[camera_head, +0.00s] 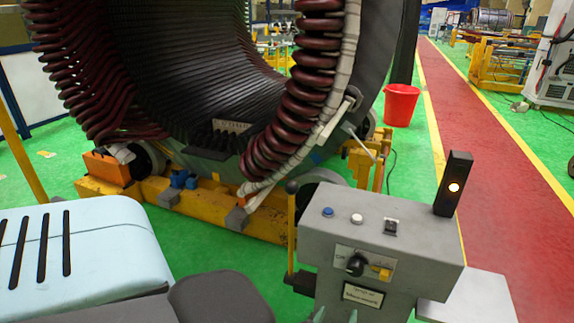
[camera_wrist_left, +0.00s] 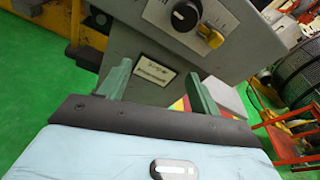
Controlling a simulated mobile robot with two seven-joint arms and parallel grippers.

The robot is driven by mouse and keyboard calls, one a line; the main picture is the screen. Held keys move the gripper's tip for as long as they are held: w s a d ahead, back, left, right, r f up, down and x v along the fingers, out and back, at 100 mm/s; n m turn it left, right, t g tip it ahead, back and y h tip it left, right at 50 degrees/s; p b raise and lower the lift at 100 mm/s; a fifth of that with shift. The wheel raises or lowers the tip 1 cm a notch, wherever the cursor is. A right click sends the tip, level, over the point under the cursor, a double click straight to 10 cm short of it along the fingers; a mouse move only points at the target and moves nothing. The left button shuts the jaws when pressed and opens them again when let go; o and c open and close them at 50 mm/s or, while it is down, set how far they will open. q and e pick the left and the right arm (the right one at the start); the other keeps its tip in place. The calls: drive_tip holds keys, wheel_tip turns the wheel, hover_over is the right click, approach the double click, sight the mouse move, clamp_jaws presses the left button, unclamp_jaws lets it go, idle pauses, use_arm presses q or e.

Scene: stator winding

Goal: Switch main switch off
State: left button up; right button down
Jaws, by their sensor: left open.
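The grey control box (camera_head: 405,225) stands at the lower right in the head view. Its front plate carries a round black knob (camera_head: 355,265) with a yellow switch (camera_head: 380,273) to its right. In the left wrist view, the black knob (camera_wrist_left: 186,16) and the yellow switch (camera_wrist_left: 210,36) show near the top. My left gripper (camera_wrist_left: 160,88) is open, with its two green fingers apart and nothing between them. In the head view only the fingertips (camera_head: 336,314) show, at the bottom edge below the knob. The small plate lettering is mostly unreadable. My right gripper is out of view.
A blue button (camera_head: 328,212), a white button (camera_head: 357,218) and a dark post with a lit lamp (camera_head: 454,184) are on the box top. A large stator (camera_head: 200,70) stands behind on a yellow frame (camera_head: 262,220). A red bucket (camera_head: 401,105) is farther back.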

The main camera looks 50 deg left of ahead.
use_arm(q)
drive_tip(key=s+d+f+n+g+h+p, duration=0.1)
drive_tip(key=s+d+f+n+g+h, duration=0.1)
drive_tip(key=s+n, duration=0.6)
drive_tip(key=s+d+f+n+g+h+p, duration=0.2)
drive_tip(key=s+d+f+n+h, duration=0.2)
drive_tip(key=s+n, duration=0.4)
drive_tip(key=s+d+h, duration=0.1)
drive_tip(key=s, duration=0.2)
drive_tip(key=shift+s+f+g, duration=0.3)
drive_tip(key=shift+f, duration=0.1)
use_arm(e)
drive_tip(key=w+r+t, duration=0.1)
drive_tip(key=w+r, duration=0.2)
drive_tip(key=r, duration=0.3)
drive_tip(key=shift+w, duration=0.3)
